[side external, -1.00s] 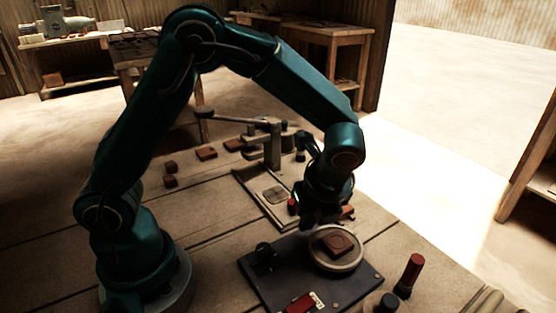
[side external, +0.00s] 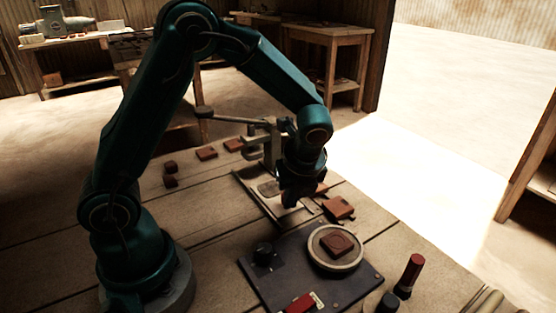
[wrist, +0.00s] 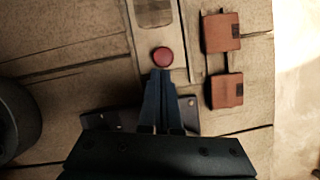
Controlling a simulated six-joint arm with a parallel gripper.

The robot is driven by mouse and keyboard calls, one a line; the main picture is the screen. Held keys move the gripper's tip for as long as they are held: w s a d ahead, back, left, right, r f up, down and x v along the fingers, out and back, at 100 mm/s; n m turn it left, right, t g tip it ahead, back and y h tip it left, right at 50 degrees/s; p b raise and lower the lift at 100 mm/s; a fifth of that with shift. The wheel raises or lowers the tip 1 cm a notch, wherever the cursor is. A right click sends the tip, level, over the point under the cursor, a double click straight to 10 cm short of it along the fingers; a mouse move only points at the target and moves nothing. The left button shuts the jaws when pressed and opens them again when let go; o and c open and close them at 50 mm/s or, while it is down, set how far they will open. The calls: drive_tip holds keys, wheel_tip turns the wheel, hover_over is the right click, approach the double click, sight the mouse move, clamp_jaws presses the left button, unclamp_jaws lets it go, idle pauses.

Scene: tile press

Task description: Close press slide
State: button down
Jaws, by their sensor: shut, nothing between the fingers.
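The press (side external: 262,140) stands on the wooden bench with its lever pointing left. Its slide (side external: 268,188) is a pale flat plate in a frame in front of the press, partly hidden by my gripper (side external: 289,204). In the wrist view the slide (wrist: 152,35) runs up the middle, with a round red knob (wrist: 162,57) at its near end. My gripper (wrist: 160,72) is shut and empty, its tips right by the near side of the knob; they look to touch it. The knob is hidden behind my gripper in the side view.
Brown tiles (side external: 339,207) lie right of the slide, close to my gripper. A dark board (side external: 285,262) in front carries a round dish (side external: 319,260) with a tile and a red block (side external: 302,303). A red-topped cylinder (side external: 409,275) stands at right.

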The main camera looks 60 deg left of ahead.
approach(266, 187)
drive_tip(key=x, duration=0.5)
drive_tip(key=shift+w, duration=0.1)
drive_tip(key=d, duration=0.2)
drive_tip(key=s+d, duration=0.1)
drive_tip(key=d, duration=0.1)
drive_tip(key=shift+d, duration=0.3)
drive_tip(key=s+d+r+t, duration=0.15)
drive_tip(key=d+r, duration=0.25)
drive_tip(key=r, duration=0.9)
drive_tip(key=s+d+n+t+h, duration=0.3)
drive_tip(key=s+d+n, duration=0.3)
drive_tip(key=n, duration=1.5)
drive_tip(key=s+f+h, duration=0.1)
drive_tip(key=s, duration=0.3)
drive_tip(key=shift+s, duration=0.35)
